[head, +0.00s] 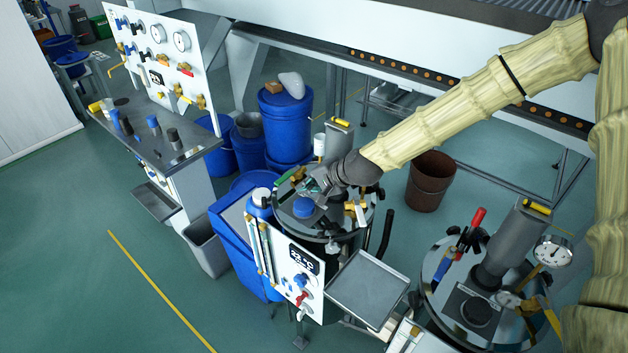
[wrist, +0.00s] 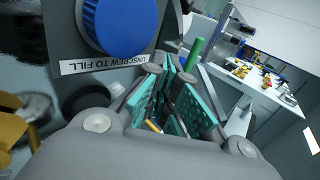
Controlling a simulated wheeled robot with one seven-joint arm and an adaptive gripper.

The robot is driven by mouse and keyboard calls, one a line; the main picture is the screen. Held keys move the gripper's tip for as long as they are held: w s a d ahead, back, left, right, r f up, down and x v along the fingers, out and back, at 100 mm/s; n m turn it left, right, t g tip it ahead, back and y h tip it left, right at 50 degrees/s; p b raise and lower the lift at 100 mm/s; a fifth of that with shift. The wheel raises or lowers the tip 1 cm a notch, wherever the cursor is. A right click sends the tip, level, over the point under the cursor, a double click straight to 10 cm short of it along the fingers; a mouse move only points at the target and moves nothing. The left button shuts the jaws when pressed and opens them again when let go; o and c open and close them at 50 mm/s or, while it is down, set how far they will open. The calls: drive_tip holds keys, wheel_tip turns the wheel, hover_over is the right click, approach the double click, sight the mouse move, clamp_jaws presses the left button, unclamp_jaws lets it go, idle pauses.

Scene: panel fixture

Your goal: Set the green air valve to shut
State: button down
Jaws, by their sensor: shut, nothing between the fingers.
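The green air valve handle shows as a green lever (head: 291,176) at the back left rim of the round-topped tank in the head view. In the wrist view the green lever (wrist: 194,54) stands just beyond my fingertips, a little to the right. My gripper (head: 311,186) is low over the tank top, close to the lever. In the wrist view the teal finger pads of my gripper (wrist: 180,75) come together with nothing between them. I cannot tell whether the fingers touch the lever. The valve body is hidden.
A blue fill cap (wrist: 120,22) is left of my fingers; it also shows on the tank top (head: 303,207). A white gauge panel (head: 160,60) stands at the back left. A second tank with a red-handled lever (head: 478,218) is at the right.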

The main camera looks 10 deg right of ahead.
sight(288, 175)
drive_tip(key=shift+w+a+p, duration=0.8)
drive_tip(key=shift+w+a, duration=0.6)
drive_tip(key=shift+a, duration=0.05)
